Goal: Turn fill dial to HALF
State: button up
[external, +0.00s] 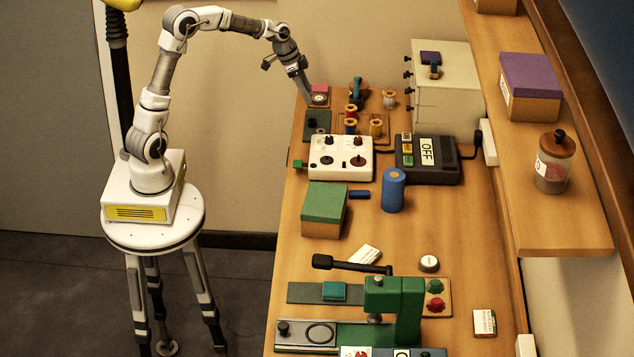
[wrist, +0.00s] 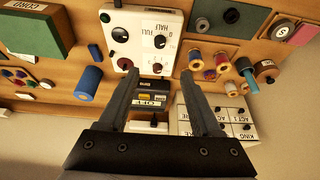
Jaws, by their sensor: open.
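The white control box (external: 341,157) stands on the wooden table and carries several dark knobs. In the wrist view the box (wrist: 142,42) lies above the finger gap, with the printed words HALF and FULL and a 0 near its upper right. A dark round dial (wrist: 120,36) sits at its left. Which knob is the fill dial and where it points are too small to tell surely. My gripper (external: 288,82) is open and empty, up over the table's far left end, apart from the box. Its two fingers also show in the wrist view (wrist: 160,75).
A black unit reading OFF (external: 427,158) stands right of the box. Several thread spools (external: 376,127) are behind it. A blue cylinder (external: 393,190) and a green-lidded box (external: 325,208) stand in front. A cream cabinet (external: 447,95) stands at the back right.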

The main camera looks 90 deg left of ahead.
aim_at(329, 137)
jog(key=x, duration=1.7)
jog(key=shift+f, duration=0.2)
jog(key=shift+c, duration=0.3)
grip_shut()
